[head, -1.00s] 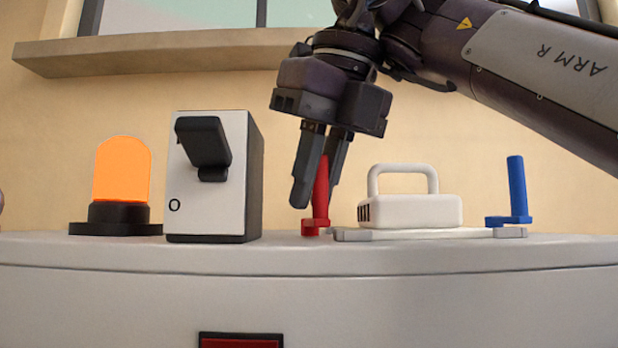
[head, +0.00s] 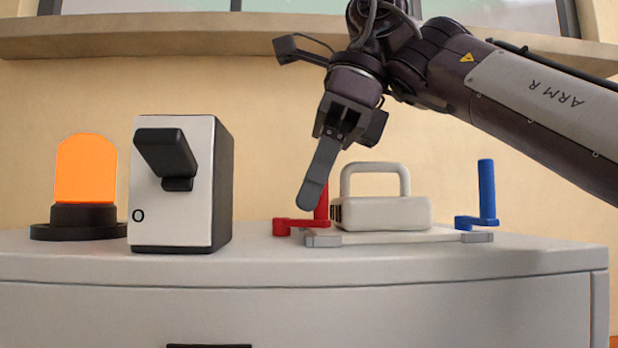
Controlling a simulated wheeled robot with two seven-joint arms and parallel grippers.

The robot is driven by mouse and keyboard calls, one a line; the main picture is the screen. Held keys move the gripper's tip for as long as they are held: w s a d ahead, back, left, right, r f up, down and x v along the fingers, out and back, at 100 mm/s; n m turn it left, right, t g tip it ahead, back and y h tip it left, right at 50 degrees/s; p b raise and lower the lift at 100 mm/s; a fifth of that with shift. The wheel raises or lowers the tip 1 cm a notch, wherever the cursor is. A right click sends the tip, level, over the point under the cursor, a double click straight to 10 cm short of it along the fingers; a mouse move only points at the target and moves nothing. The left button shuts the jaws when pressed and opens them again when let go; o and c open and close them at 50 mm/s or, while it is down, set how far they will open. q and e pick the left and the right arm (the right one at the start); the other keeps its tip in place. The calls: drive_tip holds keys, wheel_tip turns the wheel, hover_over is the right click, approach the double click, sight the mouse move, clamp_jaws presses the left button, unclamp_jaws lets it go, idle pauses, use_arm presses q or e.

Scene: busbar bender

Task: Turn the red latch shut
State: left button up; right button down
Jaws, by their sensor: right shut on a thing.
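The red latch (head: 296,226) stands at the left end of a light flat plate on the grey cabinet top. Its upright handle is mostly hidden behind my right gripper's finger, and its foot points to the left along the top. My right gripper (head: 315,195) comes down from above, tilted, and is shut on the red latch's handle. Only one finger shows clearly; the other is hidden. My left gripper is not in view.
A white block with a loop handle (head: 382,212) sits on the plate (head: 420,236), just right of the red latch. A blue latch (head: 487,195) stands at the plate's right end. A switch box (head: 172,215) and a lit orange lamp (head: 85,170) stand left.

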drive_tip(key=shift+w+n, duration=0.15)
drive_tip(key=shift+n, duration=0.35)
drive_tip(key=shift+d+g, duration=0.1)
drive_tip(key=shift+g, duration=0.2)
drive_tip(key=c, duration=1.4)
unclamp_jaws()
drive_tip(key=shift+w, duration=0.1)
